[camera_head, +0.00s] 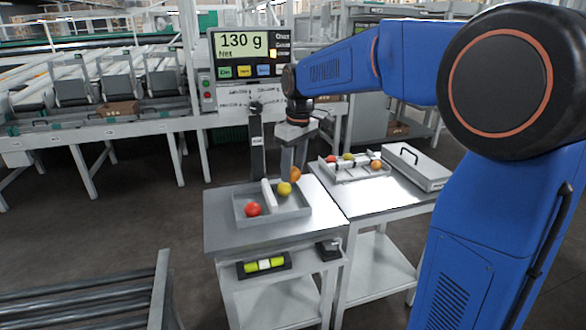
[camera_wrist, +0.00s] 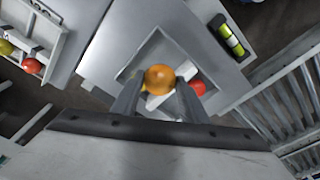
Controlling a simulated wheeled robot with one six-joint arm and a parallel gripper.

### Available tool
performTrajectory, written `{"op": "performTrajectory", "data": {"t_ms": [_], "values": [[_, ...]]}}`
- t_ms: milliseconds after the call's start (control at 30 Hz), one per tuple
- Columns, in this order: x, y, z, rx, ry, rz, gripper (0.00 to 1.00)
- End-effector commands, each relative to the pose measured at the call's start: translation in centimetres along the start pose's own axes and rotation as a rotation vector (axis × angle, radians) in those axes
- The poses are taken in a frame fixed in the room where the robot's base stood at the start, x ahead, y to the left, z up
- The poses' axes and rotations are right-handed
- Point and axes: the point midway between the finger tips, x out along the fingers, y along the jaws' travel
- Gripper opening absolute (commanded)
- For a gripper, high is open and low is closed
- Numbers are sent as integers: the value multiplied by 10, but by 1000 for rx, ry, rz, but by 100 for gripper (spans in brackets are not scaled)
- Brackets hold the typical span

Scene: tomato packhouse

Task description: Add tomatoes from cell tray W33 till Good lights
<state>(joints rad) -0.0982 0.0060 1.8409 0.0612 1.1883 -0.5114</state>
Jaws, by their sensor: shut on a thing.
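My gripper (camera_head: 294,168) is shut on an orange tomato (camera_head: 296,175), held over the grey two-part weighing tray (camera_head: 237,207). In the wrist view the orange tomato (camera_wrist: 160,78) sits between the two fingers. A red tomato (camera_head: 252,209) lies in the tray's left part and a yellow tomato (camera_head: 284,188) in the right part, just below the held one. A cell tray (camera_head: 341,177) with several tomatoes stands on the right table; no W33 label is legible.
A grey lidded box (camera_head: 418,168) lies right of the cell tray. A dark post (camera_head: 256,150) stands behind the weighing tray. Metal rollers (camera_head: 75,305) are at the front left.

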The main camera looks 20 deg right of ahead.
Motion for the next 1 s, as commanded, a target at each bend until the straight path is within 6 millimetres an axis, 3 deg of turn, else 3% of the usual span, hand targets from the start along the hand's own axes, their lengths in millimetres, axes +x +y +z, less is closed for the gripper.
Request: {"op": "performTrajectory", "data": {"t_ms": [267,1000], "values": [[14,0,2,0,-1,0,29],[82,0,10,1,-1,-1,29]]}}
